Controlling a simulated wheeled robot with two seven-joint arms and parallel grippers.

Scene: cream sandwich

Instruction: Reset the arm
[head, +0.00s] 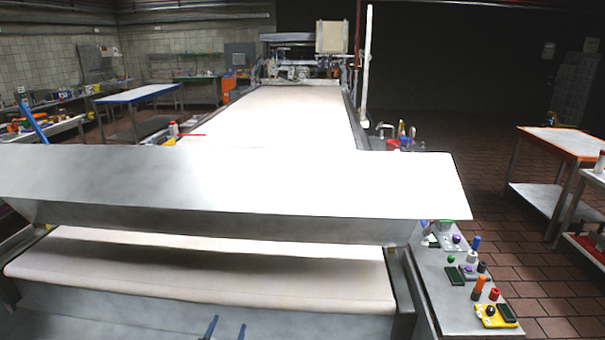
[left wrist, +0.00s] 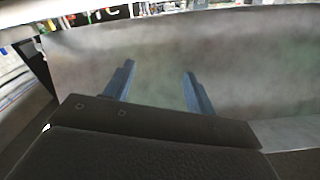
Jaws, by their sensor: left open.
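My left gripper (head: 226,328) shows at the bottom edge of the head view as two thin blue fingertips, in front of the machine's lower front panel. In the left wrist view the left gripper (left wrist: 157,88) has its two blue fingers spread apart with nothing between them. A grey metal surface (left wrist: 235,60) lies beyond the fingers; I cannot tell how far away it is. My right gripper is in neither view.
A large conveyor machine fills the middle, with a wide metal cover (head: 230,180) across it and a pale belt (head: 280,115) behind. A side ledge (head: 445,295) at the right carries several small coloured items. A table (head: 565,142) stands farther right on brown tiles.

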